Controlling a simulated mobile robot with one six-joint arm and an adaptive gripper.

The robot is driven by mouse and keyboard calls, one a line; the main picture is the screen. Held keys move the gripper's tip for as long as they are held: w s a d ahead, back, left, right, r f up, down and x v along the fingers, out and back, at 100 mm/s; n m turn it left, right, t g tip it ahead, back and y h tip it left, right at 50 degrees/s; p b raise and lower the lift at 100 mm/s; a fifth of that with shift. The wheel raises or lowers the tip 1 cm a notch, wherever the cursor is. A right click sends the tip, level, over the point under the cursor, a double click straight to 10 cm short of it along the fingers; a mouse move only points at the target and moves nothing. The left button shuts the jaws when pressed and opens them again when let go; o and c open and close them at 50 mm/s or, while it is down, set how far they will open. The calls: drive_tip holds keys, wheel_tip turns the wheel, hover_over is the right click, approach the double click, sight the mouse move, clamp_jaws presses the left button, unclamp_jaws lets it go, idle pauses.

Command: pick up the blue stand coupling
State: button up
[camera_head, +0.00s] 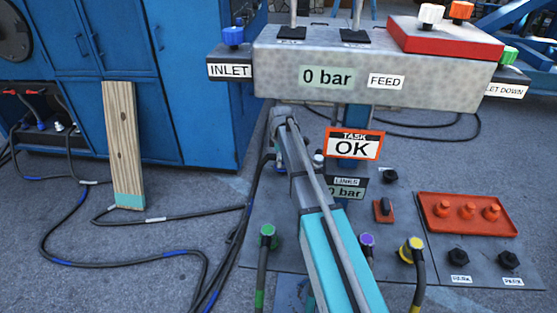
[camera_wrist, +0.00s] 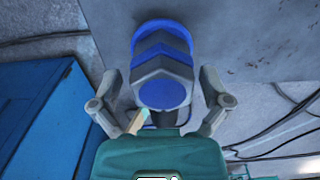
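A blue and grey coupling (camera_wrist: 165,92) fills the upper middle of the wrist view, its blue hexagonal end facing the camera. It meets a grey surface at the top of that view. My gripper (camera_wrist: 160,84) is open, with one finger on each side of this coupling and a small gap visible at both sides. In the head view a blue cap (camera_head: 232,36) stands on the INLET block at the upper left. My arm crosses the middle of the head view; my fingers cannot be made out there. I cannot tell whether cap and coupling are the same thing.
A grey feed block (camera_head: 280,60) with a red tray (camera_head: 440,38) stands at the top. Green (camera_head: 268,231), purple (camera_head: 367,240) and yellow (camera_head: 415,244) hose ends stand on the floor plate. A wooden plank (camera_head: 124,145) leans on blue cabinets. Cables lie across the left floor.

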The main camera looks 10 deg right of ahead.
drive_tip(key=c, duration=1.1)
drive_tip(key=shift+w+r, duration=0.1)
drive_tip(key=shift+r, duration=0.05)
wheel_tip(320, 180, up, 10)
drive_tip(key=p, duration=1)
drive_tip(key=shift+s, duration=0.2)
